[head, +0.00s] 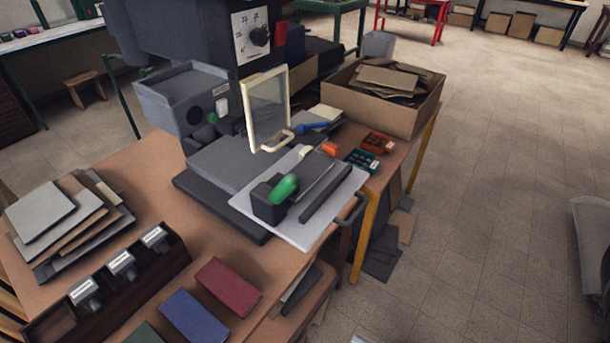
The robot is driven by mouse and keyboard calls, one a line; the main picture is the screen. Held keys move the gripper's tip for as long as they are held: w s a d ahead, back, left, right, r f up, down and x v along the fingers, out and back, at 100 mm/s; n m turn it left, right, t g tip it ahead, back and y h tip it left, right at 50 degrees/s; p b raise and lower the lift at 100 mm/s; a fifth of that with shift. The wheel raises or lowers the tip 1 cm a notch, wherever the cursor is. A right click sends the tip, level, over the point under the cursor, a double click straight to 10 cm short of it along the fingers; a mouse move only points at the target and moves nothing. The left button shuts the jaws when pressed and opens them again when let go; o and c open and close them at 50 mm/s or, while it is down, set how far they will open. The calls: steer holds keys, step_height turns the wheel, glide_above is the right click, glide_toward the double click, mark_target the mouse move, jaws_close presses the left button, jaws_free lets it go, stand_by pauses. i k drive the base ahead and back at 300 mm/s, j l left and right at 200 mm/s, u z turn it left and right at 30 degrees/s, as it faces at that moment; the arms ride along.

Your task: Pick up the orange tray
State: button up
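A small orange tray (377,142) lies near the right edge of the wooden workbench (150,170), just in front of a cardboard box. It holds small dark items that are too small to make out. A dark green tray (362,160) of similar size sits right beside it, nearer to me. A small orange block (330,148) is a little to its left. My gripper is not in view.
The cardboard box (400,118) of scraps stands behind the orange tray. A large grey machine (195,45) with a framed guard (268,108) and a pale plate (320,230) with a green-knobbed tool fills the bench's middle. Open tiled floor (480,200) lies to the right.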

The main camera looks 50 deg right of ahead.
mark_target(376, 143)
steer(key=l, duration=1.35)
steer(key=k+l, duration=0.15)
steer(key=l, duration=2.5)
